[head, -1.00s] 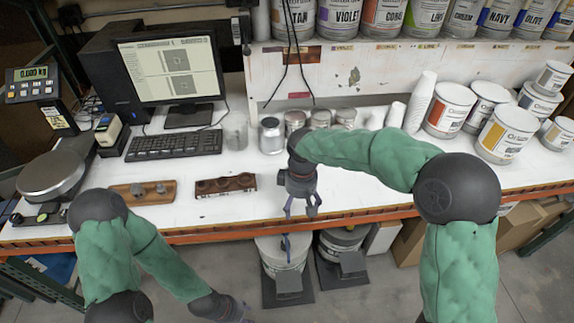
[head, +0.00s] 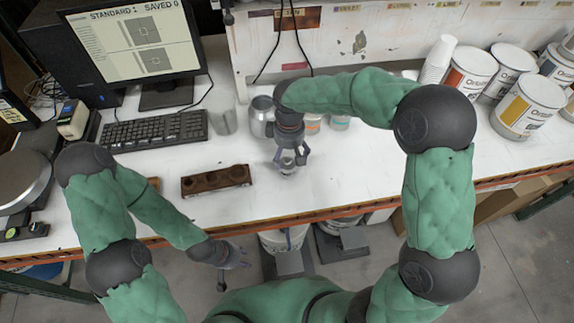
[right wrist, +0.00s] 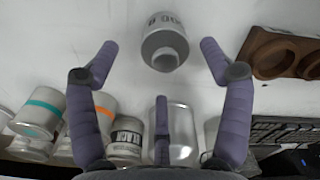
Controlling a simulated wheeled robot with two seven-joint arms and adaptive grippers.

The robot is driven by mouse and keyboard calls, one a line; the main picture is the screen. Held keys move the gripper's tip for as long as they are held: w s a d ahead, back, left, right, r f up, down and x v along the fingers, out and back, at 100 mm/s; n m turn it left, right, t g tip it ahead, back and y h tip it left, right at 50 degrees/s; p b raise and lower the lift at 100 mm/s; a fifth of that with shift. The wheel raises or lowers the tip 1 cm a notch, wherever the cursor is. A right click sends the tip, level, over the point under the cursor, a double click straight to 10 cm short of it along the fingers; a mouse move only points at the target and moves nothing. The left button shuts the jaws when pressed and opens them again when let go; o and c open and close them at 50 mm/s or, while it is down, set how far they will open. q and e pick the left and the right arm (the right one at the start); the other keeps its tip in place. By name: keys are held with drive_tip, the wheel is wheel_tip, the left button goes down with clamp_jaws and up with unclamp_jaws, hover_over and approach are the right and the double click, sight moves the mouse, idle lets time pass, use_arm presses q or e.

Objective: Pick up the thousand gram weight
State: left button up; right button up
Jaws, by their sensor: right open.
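The thousand gram weight (right wrist: 164,42) is a small grey metal cylinder with a narrower neck and partly legible dark lettering. In the right wrist view it stands on the white bench between the spread fingertips of my right gripper (right wrist: 158,50), with gaps on both sides. In the head view the weight (head: 288,171) is small and partly covered by my right gripper (head: 289,160), which is open and empty above the bench. My left gripper (head: 240,257) is low in front of the bench's front edge, away from the weight; its finger opening is unclear.
A dark wooden holder with round hollows (head: 216,180) lies left of the weight. Metal cans and jars (head: 261,115) stand behind my right gripper. A keyboard (head: 155,131) and monitor (head: 135,45) are at the left. Paint cans (head: 528,106) stand at the right. Clear bench lies right of the weight.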

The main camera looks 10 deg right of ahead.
sight(287, 166)
drive_tip(key=shift+f, duration=0.7)
drive_tip(key=f, duration=0.1)
drive_tip(key=f+b, duration=0.1)
drive_tip(key=f, duration=0.2)
drive_tip(key=shift+s+a+f, duration=0.2)
drive_tip(key=shift+a, duration=0.05)
drive_tip(key=shift+f, duration=0.45)
drive_tip(key=shift+c, duration=0.3)
drive_tip(key=c, duration=1.5)
drive_tip(key=shift+w+r, duration=0.1)
drive_tip(key=shift+r, duration=0.05)
clamp_jaws()
drive_tip(key=shift+r, duration=0.1)
